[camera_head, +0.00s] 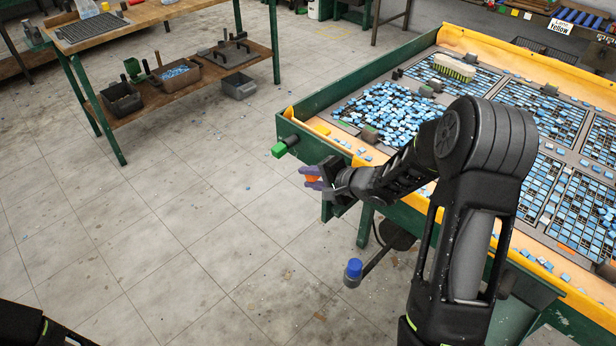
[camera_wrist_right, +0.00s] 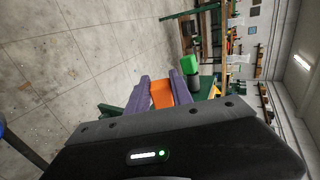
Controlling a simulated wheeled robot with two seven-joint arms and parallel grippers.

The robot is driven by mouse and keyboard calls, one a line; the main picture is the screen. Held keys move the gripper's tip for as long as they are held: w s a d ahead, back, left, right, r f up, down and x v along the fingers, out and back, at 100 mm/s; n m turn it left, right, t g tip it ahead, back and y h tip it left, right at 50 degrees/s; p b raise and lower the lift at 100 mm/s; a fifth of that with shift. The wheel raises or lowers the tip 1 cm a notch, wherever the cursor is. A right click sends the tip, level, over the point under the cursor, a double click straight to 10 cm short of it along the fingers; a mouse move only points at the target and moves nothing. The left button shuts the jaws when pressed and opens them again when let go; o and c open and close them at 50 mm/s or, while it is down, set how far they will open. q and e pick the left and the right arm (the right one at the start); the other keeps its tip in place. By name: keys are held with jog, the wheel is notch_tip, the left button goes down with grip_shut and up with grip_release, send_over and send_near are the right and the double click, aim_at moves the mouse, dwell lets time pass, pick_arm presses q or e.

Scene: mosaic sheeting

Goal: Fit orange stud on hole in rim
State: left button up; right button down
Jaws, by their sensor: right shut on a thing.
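My right gripper (camera_head: 307,176) hangs in the air just off the left corner of the mosaic table. Its purple fingers are shut on the orange stud (camera_head: 314,180), which also shows between them in the right wrist view (camera_wrist_right: 161,95). The mosaic table has an orange-yellow rim (camera_head: 350,151) over green sides. The stud is apart from the rim. I cannot make out a hole in the rim; my right arm covers part of the near edge. My left gripper is out of the picture.
A green-capped knob (camera_head: 283,149) sticks out from the table corner close to the gripper; it also shows in the wrist view (camera_wrist_right: 190,65). A blue-knobbed lever (camera_head: 354,268) juts out below. Loose blue tiles (camera_head: 385,110) cover the table. Open floor lies left.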

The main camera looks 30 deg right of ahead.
jog(key=shift+w+d+p, duration=0.15)
jog(key=shift+d+p, duration=0.25)
jog(key=shift+d, duration=0.1)
jog(key=c, duration=1.1)
grip_release()
jog(key=shift+o, duration=0.2)
jog(key=v, duration=0.8)
jog(key=shift+p, duration=0.4)
jog(key=shift+w+f, duration=0.1)
